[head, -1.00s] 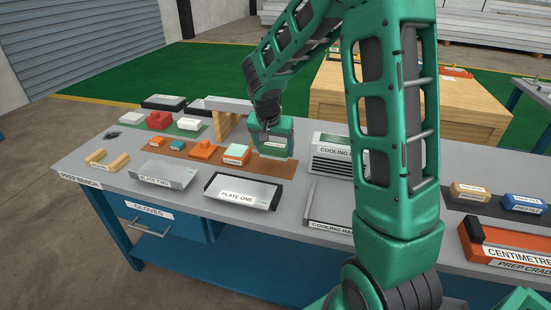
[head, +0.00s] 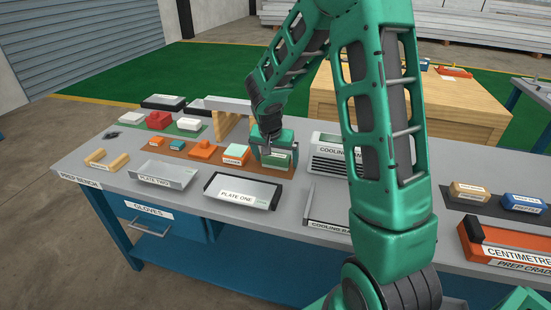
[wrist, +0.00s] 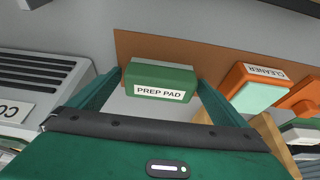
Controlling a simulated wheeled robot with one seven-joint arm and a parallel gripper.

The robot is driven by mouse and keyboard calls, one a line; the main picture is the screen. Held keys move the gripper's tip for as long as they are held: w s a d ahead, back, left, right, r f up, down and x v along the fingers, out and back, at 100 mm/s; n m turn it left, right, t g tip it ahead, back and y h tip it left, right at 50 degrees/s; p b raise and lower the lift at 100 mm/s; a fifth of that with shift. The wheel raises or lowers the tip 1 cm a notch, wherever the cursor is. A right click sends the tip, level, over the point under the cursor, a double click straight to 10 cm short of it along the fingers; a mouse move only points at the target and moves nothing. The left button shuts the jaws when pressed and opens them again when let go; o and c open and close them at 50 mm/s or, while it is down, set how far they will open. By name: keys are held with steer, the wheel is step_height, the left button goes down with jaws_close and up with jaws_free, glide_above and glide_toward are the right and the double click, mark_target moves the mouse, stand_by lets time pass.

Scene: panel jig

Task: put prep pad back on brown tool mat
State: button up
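The prep pad (wrist: 160,82) is a green block with a white label. In the head view my gripper (head: 276,158) points down at the right end of the brown tool mat (head: 179,153), with the pad (head: 278,160) low between the fingers. The mat (wrist: 165,45) shows behind and to the right of the pad in the wrist view. I cannot tell whether the pad touches the mat.
The orange cleaner block (wrist: 258,88) with a pale top is just right of my gripper in the wrist view. Other orange blocks (head: 204,150) stand along the mat. The cooling rack (head: 327,165) is close on the right. Plate one (head: 242,191) lies in front. A wooden-legged stand (head: 226,120) is behind.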

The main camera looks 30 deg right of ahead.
steer(key=v, duration=1.2)
steer(key=s+d+r+n+g, duration=0.1)
steer(key=s+d+r, duration=0.15)
steer(key=s, duration=0.65)
steer(key=s+d+r+g, duration=0.1)
steer(key=s+d, duration=0.3)
steer(key=s, duration=0.4)
steer(key=s+a+f+n+g+y, duration=0.1)
steer(key=s+y, duration=0.2)
steer(key=s, duration=1.4)
steer(key=shift+a+n, duration=0.25)
steer(key=shift+n, duration=0.05)
steer(key=shift+s+f, duration=0.1)
